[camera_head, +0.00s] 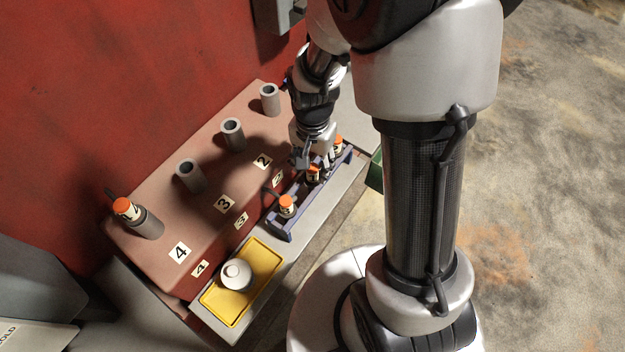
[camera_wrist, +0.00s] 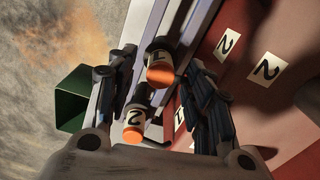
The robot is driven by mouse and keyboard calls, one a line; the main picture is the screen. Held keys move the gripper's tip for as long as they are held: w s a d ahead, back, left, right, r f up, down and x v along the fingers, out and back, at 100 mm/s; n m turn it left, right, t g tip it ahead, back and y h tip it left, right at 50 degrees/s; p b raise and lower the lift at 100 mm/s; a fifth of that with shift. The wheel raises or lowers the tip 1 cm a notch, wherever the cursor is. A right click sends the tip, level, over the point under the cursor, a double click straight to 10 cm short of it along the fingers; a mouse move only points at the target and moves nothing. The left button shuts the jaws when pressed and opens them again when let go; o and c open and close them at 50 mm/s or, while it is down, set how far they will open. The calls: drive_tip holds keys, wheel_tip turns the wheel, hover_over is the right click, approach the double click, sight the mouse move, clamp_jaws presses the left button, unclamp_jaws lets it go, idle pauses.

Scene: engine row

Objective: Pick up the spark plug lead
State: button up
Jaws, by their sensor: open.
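Several spark plug leads show as short posts with orange caps and numbered pale bands. In the head view, one lead (camera_head: 287,205) stands at the near end of the blue rack (camera_head: 282,236); a middle lead (camera_head: 313,175) and a far lead (camera_head: 338,145) are partly hidden by my gripper (camera_head: 314,161). My gripper is low over the rack and open. In the wrist view, one lead (camera_wrist: 160,72) lies between the parted fingers (camera_wrist: 160,66), its band hard to read. A lead marked 2 (camera_wrist: 133,127) is closer to the palm. Contact cannot be told.
A brown engine block (camera_head: 215,165) carries upright grey tubes (camera_head: 232,133); the tube by number 4 bears an orange-capped lead (camera_head: 124,208). A yellow tray (camera_head: 264,256) holds a white round object (camera_head: 236,275). A green bin (camera_head: 375,173) is beyond the ledge. A red wall stands behind.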

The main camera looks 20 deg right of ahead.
drive_tip(key=shift+f, duration=0.9)
drive_tip(key=shift+r, duration=0.1)
clamp_jaws()
